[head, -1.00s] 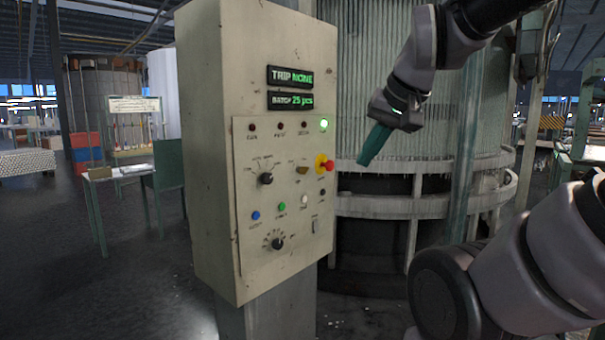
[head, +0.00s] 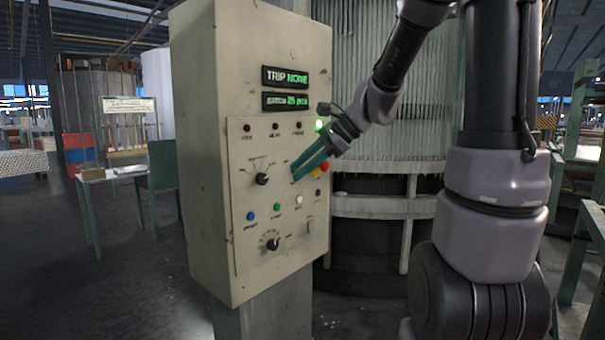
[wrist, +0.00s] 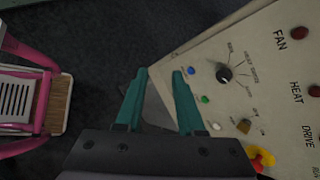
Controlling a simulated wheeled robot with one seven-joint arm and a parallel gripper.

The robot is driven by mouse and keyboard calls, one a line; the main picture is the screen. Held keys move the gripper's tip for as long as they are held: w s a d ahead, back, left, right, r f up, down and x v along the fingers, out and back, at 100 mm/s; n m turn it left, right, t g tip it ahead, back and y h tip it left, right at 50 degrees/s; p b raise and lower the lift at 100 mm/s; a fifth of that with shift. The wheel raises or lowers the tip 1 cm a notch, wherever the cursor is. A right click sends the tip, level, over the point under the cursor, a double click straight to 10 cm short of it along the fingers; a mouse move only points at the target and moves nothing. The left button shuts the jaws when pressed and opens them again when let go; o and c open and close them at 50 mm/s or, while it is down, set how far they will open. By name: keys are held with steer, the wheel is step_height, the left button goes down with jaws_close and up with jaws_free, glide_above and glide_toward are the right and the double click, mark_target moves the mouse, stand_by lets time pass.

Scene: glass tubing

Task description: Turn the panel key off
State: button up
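The cream control panel (head: 240,215) stands upright in the head view. Its brass key (wrist: 243,126) shows in the wrist view on the panel face, right of the fingers and beside the red and yellow stop button (wrist: 262,158). In the head view my gripper's teal fingers hide the key. My gripper (head: 297,172) is in front of the panel face, left of the stop button. In the wrist view my gripper (wrist: 159,74) is open, with nothing between its fingers. I cannot tell whether a fingertip touches the panel.
The panel also carries a black selector knob (head: 262,179), a lower dial (head: 273,244), a blue button (head: 250,216), a green button (head: 277,207) and a white button (head: 299,201). A green lamp (head: 320,124) is lit. A large ribbed cylinder (head: 385,120) stands behind.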

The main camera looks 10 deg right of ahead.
steer(key=w+d+f+m+t+y, duration=0.1)
steer(key=w+d+f+m+t, duration=0.2)
steer(key=w+d+m, duration=0.35)
steer(key=w+d+f+m+t, duration=0.3)
steer(key=w+m+t, duration=0.1)
steer(key=w+m, duration=0.5)
steer(key=w+d+f+m+t+y, duration=0.1)
steer(key=w+d+f+m+t, duration=0.25)
steer(key=w+m, duration=0.4)
steer(key=shift+n, duration=0.7)
steer(key=x, duration=0.7)
steer(key=d+x, duration=0.1)
steer(key=x, duration=0.2)
steer(key=shift+w+a+r, duration=0.25)
steer(key=shift+w+r, duration=0.15)
steer(key=shift+w, duration=0.25)
jaws_close()
